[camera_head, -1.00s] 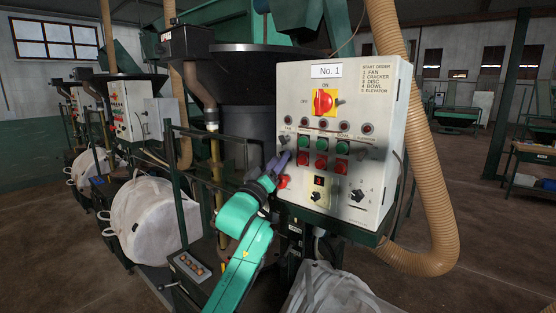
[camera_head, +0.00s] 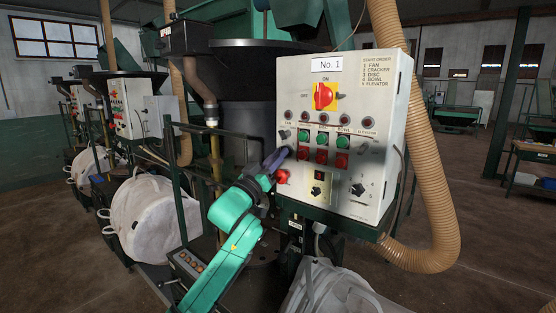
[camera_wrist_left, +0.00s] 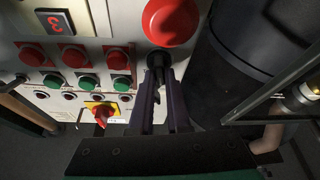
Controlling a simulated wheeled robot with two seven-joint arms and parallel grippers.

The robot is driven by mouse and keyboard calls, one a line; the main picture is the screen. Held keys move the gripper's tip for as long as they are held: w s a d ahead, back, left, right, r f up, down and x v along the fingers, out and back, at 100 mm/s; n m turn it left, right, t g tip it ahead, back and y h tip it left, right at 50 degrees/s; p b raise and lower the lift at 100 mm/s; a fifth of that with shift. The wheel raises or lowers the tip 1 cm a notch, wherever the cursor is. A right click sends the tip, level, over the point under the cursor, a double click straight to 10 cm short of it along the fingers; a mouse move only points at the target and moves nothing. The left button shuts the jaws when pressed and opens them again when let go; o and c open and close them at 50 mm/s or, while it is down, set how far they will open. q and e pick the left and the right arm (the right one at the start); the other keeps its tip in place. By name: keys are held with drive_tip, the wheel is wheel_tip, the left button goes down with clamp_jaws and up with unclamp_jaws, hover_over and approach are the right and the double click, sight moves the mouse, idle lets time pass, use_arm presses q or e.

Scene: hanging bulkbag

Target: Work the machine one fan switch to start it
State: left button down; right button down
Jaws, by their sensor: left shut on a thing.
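The No. 1 control panel (camera_head: 375,105) is a white box with a row of lamps under a red-on-yellow main switch (camera_head: 323,96). The lamp at the left end is labelled FAN. In its column, my left gripper (camera_head: 284,153) reaches in from the lower left. In the left wrist view my left gripper (camera_wrist_left: 160,88) has its two purple fingers shut on a black switch knob (camera_wrist_left: 158,64), just beside the red mushroom button (camera_wrist_left: 170,20). My right gripper is out of view.
Green buttons (camera_head: 322,138) and red buttons (camera_head: 321,156) sit right of my fingers. A dark rotary knob (camera_head: 358,189) is lower right. A tan hose (camera_head: 437,190) curves past the panel's right side. Metal rails (camera_head: 179,190) stand left of my arm.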

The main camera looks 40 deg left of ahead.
use_arm(q)
drive_tip(key=shift+a+m+g+h, duration=0.15)
drive_tip(key=shift+m+h, duration=0.9)
drive_tip(key=shift+m, duration=1)
drive_tip(key=shift+d+m+g+h, duration=0.1)
drive_tip(key=shift+m+h, duration=0.9)
drive_tip(key=shift+m, duration=1)
drive_tip(key=shift+a+m+g+h, duration=0.15)
drive_tip(key=shift+m+h, duration=0.9)
drive_tip(key=shift+m, duration=1)
drive_tip(key=shift+d, duration=0.1)
drive_tip(key=c, duration=0.9)
unclamp_jaws()
